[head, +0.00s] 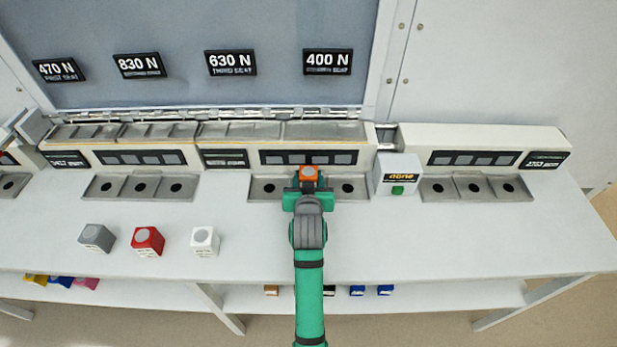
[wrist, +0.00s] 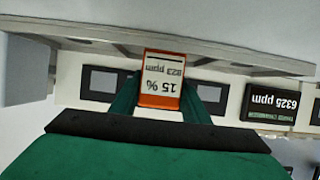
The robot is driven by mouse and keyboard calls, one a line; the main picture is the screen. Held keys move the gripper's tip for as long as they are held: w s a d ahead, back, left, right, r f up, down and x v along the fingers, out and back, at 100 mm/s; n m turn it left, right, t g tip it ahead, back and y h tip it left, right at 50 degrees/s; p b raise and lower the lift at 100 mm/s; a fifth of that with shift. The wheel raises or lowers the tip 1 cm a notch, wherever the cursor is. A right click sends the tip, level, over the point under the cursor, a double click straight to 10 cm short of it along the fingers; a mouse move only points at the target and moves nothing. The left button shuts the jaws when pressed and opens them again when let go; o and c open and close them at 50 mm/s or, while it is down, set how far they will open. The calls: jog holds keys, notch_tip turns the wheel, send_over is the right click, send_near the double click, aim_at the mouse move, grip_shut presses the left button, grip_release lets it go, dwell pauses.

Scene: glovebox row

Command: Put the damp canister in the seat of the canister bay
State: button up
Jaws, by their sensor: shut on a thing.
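An orange canister (head: 310,174) with a grey top is in my gripper (head: 309,190). In the wrist view the canister (wrist: 162,78) shows a white label, upside down, reading "15 %" and a ppm figure that looks like 823. My gripper is shut on it, one finger on each side. In the head view it is over the middle of a grey tray (head: 258,196) with dark round seats, in front of a white bay unit. Seats to the left and right look empty; the middle one is hidden. I cannot tell whether the canister touches the tray.
A white box with a green button (head: 398,176) stands just right of the tray. Grey (head: 96,238), red (head: 147,241) and white (head: 205,241) canisters stand at the front left. Other seat trays lie left (head: 141,199) and right (head: 430,197). The front right bench is clear.

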jog(key=o, duration=1.1)
jog(key=shift+w+f, duration=0.1)
jog(key=shift+d, duration=0.1)
jog(key=shift+s+r, duration=0.2)
jog(key=shift+s, duration=0.1)
jog(key=v, duration=1.1)
jog(key=shift+s+r, duration=0.2)
